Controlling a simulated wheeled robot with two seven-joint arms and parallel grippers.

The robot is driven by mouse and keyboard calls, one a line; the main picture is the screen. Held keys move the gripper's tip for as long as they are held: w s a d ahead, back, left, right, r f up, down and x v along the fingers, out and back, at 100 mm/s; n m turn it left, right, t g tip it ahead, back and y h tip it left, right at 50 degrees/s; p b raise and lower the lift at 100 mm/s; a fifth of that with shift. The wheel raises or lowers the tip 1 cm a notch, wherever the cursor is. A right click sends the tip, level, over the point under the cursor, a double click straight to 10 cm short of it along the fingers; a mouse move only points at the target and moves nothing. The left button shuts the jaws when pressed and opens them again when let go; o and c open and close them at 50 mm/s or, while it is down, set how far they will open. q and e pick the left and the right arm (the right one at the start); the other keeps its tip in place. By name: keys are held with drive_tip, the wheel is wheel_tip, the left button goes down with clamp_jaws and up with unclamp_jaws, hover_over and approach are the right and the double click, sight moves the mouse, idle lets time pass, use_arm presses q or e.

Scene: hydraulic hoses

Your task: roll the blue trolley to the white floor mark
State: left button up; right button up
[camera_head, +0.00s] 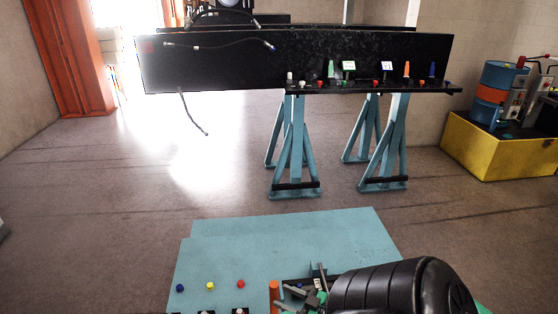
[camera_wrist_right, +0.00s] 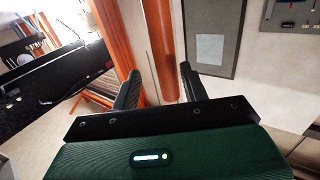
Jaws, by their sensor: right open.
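The blue trolley (camera_head: 290,235) shows its flat light-blue top at the bottom of the head view. Its lower part is cut off by the frame and my black right arm. I cannot pick out a white floor mark; the bright white patch on the floor at left centre looks like glare. My right gripper (camera_wrist_right: 159,82) is open in the wrist view, its two black fingers apart with nothing held. An upright orange post (camera_wrist_right: 160,45) shows between and beyond the fingers; I cannot tell its distance. My left gripper is not in view.
A black bench (camera_head: 215,72) on blue trestles (camera_head: 296,150), with hoses and small fittings, stands ahead. A yellow bunded box (camera_head: 500,150) with a blue-and-orange drum (camera_head: 497,90) stands at right. Caps (camera_head: 210,286) and tools lie on the trolley. Floor at left is clear.

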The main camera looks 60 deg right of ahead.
drive_tip(key=s+b, duration=0.1)
drive_tip(key=s, duration=0.9)
drive_tip(key=shift+s+d, duration=0.3)
drive_tip(key=shift+d, duration=0.15)
